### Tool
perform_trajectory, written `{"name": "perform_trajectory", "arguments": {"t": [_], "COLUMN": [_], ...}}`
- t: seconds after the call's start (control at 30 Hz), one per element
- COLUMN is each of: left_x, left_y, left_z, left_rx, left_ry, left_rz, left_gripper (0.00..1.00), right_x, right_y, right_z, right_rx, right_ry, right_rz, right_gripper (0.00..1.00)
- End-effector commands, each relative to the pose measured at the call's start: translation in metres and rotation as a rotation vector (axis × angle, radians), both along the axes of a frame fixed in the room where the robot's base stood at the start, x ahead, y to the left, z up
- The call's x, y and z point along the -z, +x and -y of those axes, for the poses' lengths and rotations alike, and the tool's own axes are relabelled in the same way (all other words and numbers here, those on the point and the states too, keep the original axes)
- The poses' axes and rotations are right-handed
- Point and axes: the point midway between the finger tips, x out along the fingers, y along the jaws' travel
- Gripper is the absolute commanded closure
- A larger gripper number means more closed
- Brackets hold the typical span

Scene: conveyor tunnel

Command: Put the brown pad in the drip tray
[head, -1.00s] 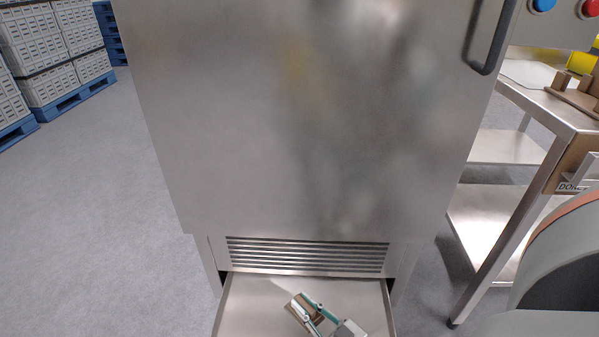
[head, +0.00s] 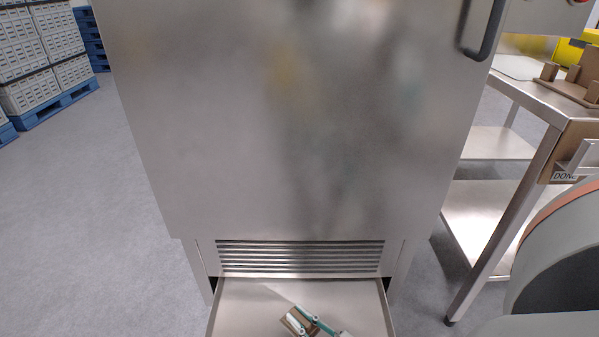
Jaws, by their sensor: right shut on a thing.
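The drip tray (head: 245,305) is a shallow metal drawer pulled out at the foot of the steel cabinet, at the bottom of the head view. My right gripper (head: 306,325), with teal-green fingers, reaches over the tray and is cut by the lower picture edge. It is shut on the brown pad (head: 289,322), a small flat piece partly hidden by the fingers. The pad is within the tray's outline; whether it touches the tray floor I cannot tell. My left gripper is not in view.
The steel cabinet (head: 280,130) with a vent grille (head: 300,257) rises behind the tray. A metal table (head: 535,95) with a brown fixture (head: 575,85) stands at right. Crates on blue pallets (head: 55,100) stand at far left. The left floor is clear.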

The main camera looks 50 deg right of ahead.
Motion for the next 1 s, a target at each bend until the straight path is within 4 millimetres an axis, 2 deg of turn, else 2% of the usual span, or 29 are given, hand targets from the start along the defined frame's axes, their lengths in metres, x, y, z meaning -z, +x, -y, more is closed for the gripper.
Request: {"name": "perform_trajectory", "arguments": {"t": [0.17, 0.2, 0.23, 0.27, 0.6, 0.77, 1.0], "left_x": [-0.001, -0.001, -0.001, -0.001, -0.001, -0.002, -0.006], "left_y": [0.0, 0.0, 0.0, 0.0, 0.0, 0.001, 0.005], "left_z": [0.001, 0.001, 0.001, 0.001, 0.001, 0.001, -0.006], "left_rx": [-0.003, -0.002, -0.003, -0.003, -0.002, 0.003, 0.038], "left_ry": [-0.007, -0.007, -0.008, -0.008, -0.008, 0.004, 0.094], "left_rz": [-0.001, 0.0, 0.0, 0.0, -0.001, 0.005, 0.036], "left_gripper": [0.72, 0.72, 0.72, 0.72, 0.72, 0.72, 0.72], "right_x": [0.002, 0.002, 0.002, 0.003, 0.002, -0.01, -0.013], "right_y": [0.0, 0.0, 0.0, 0.0, 0.0, 0.0, -0.046], "right_z": [0.0, -0.001, -0.001, -0.001, -0.001, -0.001, -0.004], "right_rx": [-0.001, -0.001, -0.001, -0.001, -0.001, -0.002, 0.0], "right_ry": [0.001, 0.001, 0.001, 0.001, 0.002, 0.001, 0.002], "right_rz": [0.001, 0.001, 0.001, 0.0, -0.002, 0.002, 0.002], "right_gripper": [1.0, 0.76, 0.69, 0.67, 0.67, 0.67, 0.67]}}
